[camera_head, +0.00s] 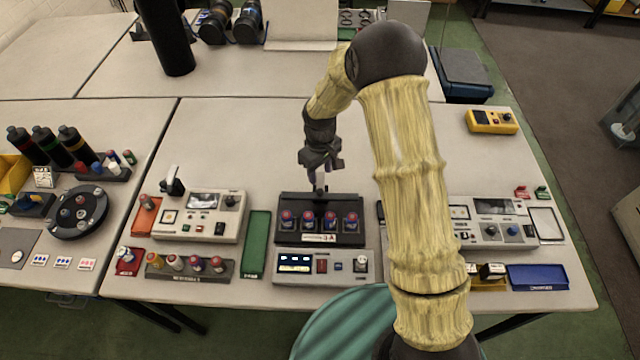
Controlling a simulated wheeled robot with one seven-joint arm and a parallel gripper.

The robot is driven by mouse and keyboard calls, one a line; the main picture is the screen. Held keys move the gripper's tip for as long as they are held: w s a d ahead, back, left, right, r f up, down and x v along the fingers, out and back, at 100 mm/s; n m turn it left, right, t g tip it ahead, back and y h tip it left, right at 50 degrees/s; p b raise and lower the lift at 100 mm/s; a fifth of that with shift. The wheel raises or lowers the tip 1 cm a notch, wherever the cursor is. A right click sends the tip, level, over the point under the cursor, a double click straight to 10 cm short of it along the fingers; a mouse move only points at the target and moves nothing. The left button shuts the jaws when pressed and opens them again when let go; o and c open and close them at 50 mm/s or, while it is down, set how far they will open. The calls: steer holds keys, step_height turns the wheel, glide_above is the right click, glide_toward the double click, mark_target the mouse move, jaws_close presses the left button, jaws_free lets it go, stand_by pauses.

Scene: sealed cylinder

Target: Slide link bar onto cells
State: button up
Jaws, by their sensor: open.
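A black rack (288,239) stands on the middle table, holding a row of several cells (308,221) with red tops and blue bodies. My gripper (319,189) points down over the back edge of the rack, behind the cells. Its jaws are open, but they look small and dark here, and I cannot tell whether anything lies between them. I cannot make out the link bar for certain; the area around the fingertips is too small and dark to tell it apart.
A grey panel (341,267) with a lit display sits in front of the rack. A green tray (256,245) and a meter unit (197,214) stand to the left. My arm hides part of the right side. Table behind the rack is mostly clear; a yellow meter (491,121) lies back right.

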mark_target(320, 190)
step_height(320, 190, down, 8)
steer(key=shift+r+p, duration=0.1)
steer(key=shift+p, duration=0.85)
jaws_close()
